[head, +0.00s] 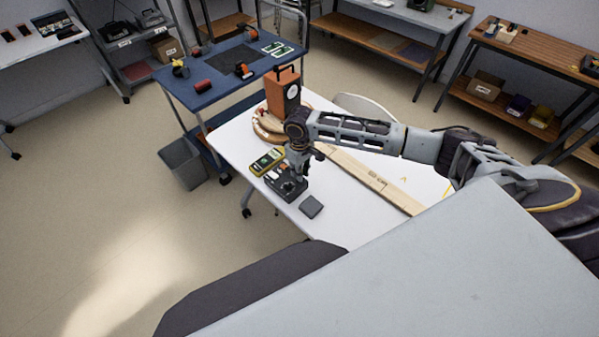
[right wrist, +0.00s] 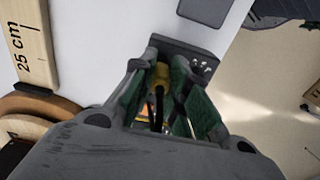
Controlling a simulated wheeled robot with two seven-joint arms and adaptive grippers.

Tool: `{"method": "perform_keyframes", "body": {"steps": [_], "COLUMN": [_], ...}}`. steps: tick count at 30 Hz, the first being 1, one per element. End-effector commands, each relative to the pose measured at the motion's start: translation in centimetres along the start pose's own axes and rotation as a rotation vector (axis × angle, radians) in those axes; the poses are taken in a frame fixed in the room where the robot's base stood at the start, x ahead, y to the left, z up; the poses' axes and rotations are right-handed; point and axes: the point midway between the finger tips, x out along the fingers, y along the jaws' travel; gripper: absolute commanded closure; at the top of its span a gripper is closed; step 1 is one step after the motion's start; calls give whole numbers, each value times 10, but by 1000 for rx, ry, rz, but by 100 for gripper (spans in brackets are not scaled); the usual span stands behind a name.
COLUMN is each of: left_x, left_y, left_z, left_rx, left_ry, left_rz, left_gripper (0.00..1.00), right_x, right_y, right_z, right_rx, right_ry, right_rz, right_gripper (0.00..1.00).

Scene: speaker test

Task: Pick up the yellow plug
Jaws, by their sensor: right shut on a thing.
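My right gripper (head: 294,176) points straight down over a dark block with sockets (head: 287,190) near the front left edge of the white table. In the right wrist view its green-padded fingers (right wrist: 162,92) are closed around the yellow plug (right wrist: 160,76). The dark block also shows in that view (right wrist: 190,52), just beyond the fingers. A dark cable or stem shows below the plug between the fingers. In the head view the plug is hidden by the gripper. I cannot tell whether the plug is clear of the block. My left gripper is out of view.
A yellow-framed meter (head: 266,161) lies left of the gripper, and a small dark grey box (head: 311,207) to its right. A blue cart (head: 205,103) stands beyond the table.

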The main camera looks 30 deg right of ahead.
Motion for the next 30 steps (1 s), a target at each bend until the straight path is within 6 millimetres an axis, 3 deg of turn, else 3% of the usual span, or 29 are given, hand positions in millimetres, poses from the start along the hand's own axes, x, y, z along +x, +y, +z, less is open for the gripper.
{"method": "perform_keyframes", "body": {"steps": [8,24,30], "left_x": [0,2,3], "left_y": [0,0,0], "left_z": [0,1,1], "left_rx": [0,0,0], "left_ry": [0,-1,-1], "left_rz": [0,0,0], "left_gripper": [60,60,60], "right_x": [-12,-84,-98], "right_y": [0,0,0], "right_z": [-1,-1,0], "right_rx": [0,0,1], "right_ry": [2,1,0], "right_rz": [-1,0,0], "right_gripper": [100,100,100]}}
